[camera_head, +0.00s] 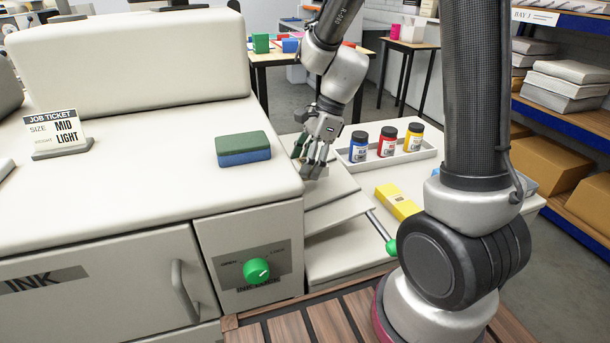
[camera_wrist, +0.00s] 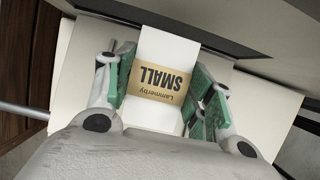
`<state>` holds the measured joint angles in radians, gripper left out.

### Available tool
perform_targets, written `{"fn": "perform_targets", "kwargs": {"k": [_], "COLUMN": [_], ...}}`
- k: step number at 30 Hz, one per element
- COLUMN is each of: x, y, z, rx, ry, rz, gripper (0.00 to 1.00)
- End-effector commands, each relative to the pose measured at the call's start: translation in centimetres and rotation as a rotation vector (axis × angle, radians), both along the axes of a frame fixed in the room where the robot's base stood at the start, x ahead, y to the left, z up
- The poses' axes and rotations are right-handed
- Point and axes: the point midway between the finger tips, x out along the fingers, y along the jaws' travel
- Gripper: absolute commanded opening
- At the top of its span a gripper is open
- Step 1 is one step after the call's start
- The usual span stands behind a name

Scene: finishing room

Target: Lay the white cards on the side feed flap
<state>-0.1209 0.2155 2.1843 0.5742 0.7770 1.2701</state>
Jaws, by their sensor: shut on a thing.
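The white cards (camera_wrist: 165,50) are a narrow stack with a tan paper band reading "Lammerby SMALL", in the wrist view. My gripper (camera_wrist: 163,95) is shut on the stack, with green pads on its two long sides. Behind the cards lies a wider off-white plate, which looks like the side feed flap (camera_wrist: 78,70). In the head view my gripper (camera_head: 314,168) points down over the pale flap (camera_head: 338,184) at the machine's right side. The cards are mostly hidden by the fingers there. I cannot tell whether the stack touches the flap.
Lower pale plates (camera_head: 338,212) sit below the flap, beside a rod with a green knob (camera_head: 391,247). A yellow box (camera_head: 398,202) and a white tray (camera_head: 432,153) with three ink jars stand to the right. A green-and-blue sponge block (camera_head: 243,148) lies on the machine top.

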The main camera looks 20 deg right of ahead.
Motion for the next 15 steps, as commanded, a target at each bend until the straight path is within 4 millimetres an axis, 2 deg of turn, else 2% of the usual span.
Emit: {"fn": "perform_targets", "kwargs": {"k": [7,15], "x": [-0.1,0.0], "y": [0.0,0.0], "z": [-3.3,-3.6], "rx": [0.000,0.000], "ry": [0.004,0.000], "rz": [-0.001,0.001], "gripper": [0.22,0.22]}}
